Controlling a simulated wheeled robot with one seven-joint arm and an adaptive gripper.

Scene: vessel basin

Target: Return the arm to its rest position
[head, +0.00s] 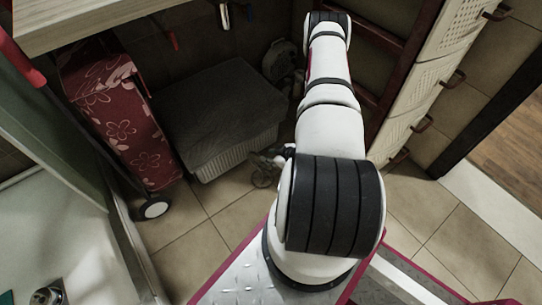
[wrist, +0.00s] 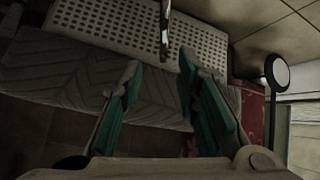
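My arm (head: 330,130) is white with dark bands and stretches away from my base toward the back of the room in the head view. Beyond the fingers are the grey lid (wrist: 62,68) and the pale perforated wall (wrist: 125,22) of a basket. I cannot tell the distance between the fingertips and the basket.
The lidded basket (head: 215,112) and a red floral trolley (head: 115,125) stand left of my arm. White drawers (head: 440,65) stand to the right. A wooden top (head: 85,20) overhangs upper left; a basin (head: 75,250) is lower left. Tiled floor (head: 455,240) is clear at right.

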